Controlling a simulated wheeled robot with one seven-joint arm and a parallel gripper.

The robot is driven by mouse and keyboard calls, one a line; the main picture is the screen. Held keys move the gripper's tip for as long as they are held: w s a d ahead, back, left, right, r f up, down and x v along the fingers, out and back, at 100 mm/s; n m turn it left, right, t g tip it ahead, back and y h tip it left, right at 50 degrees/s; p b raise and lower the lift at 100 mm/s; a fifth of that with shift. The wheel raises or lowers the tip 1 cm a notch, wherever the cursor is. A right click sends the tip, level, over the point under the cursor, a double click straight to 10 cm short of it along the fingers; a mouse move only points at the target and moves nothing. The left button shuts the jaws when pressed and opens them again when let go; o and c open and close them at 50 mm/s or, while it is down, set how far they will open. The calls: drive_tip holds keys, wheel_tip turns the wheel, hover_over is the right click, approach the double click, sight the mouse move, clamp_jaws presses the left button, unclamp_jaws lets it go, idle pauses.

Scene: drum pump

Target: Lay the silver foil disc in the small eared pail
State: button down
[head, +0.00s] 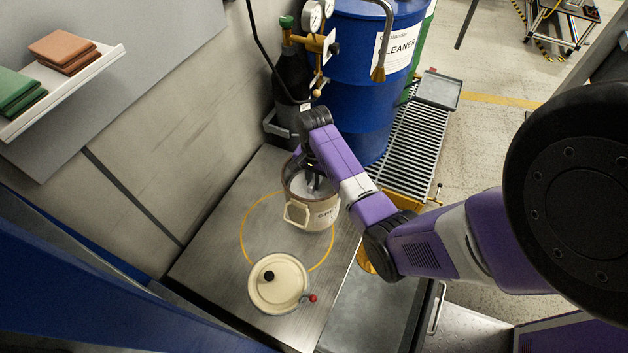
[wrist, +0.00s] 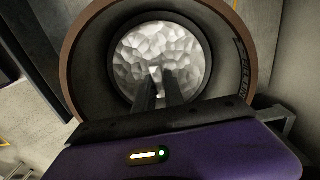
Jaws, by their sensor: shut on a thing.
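In the wrist view I look down into the pail (wrist: 93,60). The crinkled silver foil disc (wrist: 185,52) is inside it, and my gripper's dark fingers (wrist: 162,88) reach down to the disc and are shut on it. Whether the disc touches the pail's floor I cannot tell. In the head view my gripper (head: 316,182) points down into the pail's mouth, partly hidden by my arm.
A cream lid-topped vessel (head: 279,287) with a black knob and a red-tipped side piece stands nearer on the bench (head: 215,258). A blue drum (head: 360,75), a gas bottle with gauges (head: 290,85) and a grating (head: 412,140) lie beyond. A shelf holds folded cloths at left.

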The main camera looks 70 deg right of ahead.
drive_tip(key=c, duration=1.4)
unclamp_jaws()
drive_tip(key=shift+f, duration=0.1)
drive_tip(key=shift+c, duration=0.2)
wheel_tip(320, 180, up, 12)
drive_tip(key=p, duration=0.1)
